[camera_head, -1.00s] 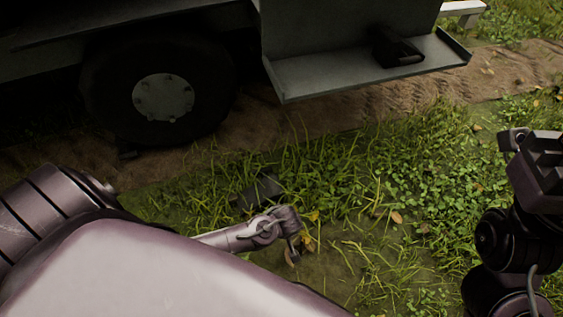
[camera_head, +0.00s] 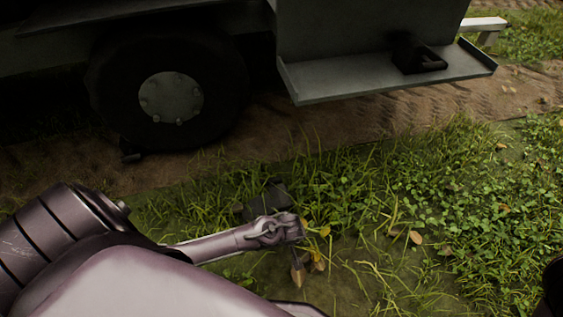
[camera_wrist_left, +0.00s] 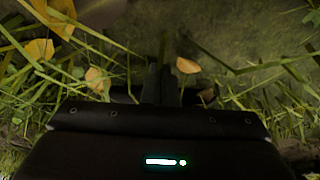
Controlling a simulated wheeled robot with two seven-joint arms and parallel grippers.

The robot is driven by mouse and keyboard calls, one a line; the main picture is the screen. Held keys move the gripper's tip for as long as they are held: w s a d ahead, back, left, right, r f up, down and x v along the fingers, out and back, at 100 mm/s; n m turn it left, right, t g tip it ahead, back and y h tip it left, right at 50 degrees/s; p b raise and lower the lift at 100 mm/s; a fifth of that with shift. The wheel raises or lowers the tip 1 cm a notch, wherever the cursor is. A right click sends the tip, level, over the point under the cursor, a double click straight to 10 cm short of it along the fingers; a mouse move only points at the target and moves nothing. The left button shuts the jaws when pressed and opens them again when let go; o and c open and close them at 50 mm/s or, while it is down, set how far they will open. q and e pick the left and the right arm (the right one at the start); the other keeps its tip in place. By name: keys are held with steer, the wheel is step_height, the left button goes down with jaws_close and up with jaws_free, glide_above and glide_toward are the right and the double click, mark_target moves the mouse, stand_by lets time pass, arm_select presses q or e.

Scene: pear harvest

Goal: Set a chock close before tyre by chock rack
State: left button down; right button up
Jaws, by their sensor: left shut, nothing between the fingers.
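The tyre (camera_head: 172,97), dark with a pale grey hub, stands at upper left in the head view. The chock rack (camera_head: 330,82) is a grey shelf right of it, with a black chock (camera_head: 415,55) on it. A dark block (camera_head: 265,198) shows in the grass behind my left forearm; I cannot tell surely whether it is a chock. My left gripper (camera_wrist_left: 162,84) is shut and empty, low over the grass in the wrist view; its fingers are hard to make out in the head view. My right gripper is out of view.
A small dark piece (camera_head: 130,152) sits at the tyre's lower left. A bare dirt track (camera_head: 290,130) runs along the vehicle. Grass and fallen leaves (camera_head: 415,237) cover the ground to the right. A white bar (camera_head: 484,24) shows beyond the rack.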

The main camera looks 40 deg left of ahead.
arm_select(q)
steer(key=shift+w+a, duration=0.5)
steer(key=shift+a, duration=0.05)
